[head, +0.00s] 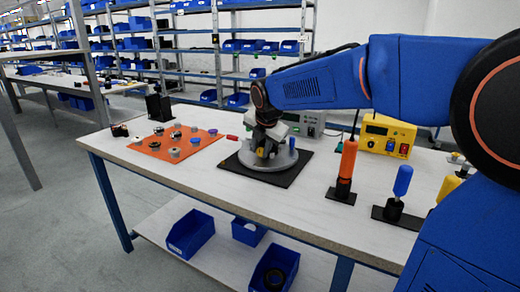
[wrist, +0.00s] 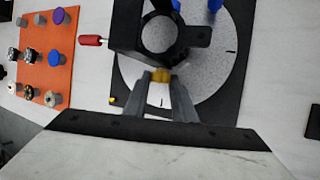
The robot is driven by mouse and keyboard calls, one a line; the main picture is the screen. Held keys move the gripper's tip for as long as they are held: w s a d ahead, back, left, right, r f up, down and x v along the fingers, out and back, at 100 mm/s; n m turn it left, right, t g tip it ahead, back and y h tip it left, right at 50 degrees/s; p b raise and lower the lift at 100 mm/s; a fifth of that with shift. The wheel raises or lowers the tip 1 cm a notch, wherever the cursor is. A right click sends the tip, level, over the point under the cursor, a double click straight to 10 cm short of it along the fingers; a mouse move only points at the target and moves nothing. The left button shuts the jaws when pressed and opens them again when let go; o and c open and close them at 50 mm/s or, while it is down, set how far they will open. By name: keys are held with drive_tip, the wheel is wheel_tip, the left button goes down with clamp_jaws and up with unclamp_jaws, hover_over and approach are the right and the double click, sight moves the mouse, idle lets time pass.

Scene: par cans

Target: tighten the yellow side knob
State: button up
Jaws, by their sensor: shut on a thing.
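The yellow side knob (wrist: 161,75) sits at the near side of a black fixture (wrist: 125,40) with a round opening. In the wrist view my gripper (wrist: 162,80) has its two grey fingers on either side of the knob, shut on it. The fixture stands over a pale grey round plate (wrist: 215,75) with dark tick marks. In the head view my gripper (head: 264,153) reaches down over the round plate (head: 286,158), and my wrist hides much of the fixture. Which way the knob is turned cannot be told.
A black mat (head: 285,179) lies under the plate. A red-handled piece (wrist: 90,41) is left of the fixture. An orange mat (head: 152,147) with several knobs lies left. An orange-handled tool (head: 347,165), a blue-handled tool (head: 400,185) and a yellow box (head: 388,135) stand right.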

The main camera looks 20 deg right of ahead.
idle(0.4)
drive_tip(key=o, duration=1.1)
drive_tip(key=shift+s, duration=0.1)
drive_tip(key=v, duration=1.7)
drive_tip(key=shift+s+d, duration=0.25)
drive_tip(key=shift+s, duration=0.05)
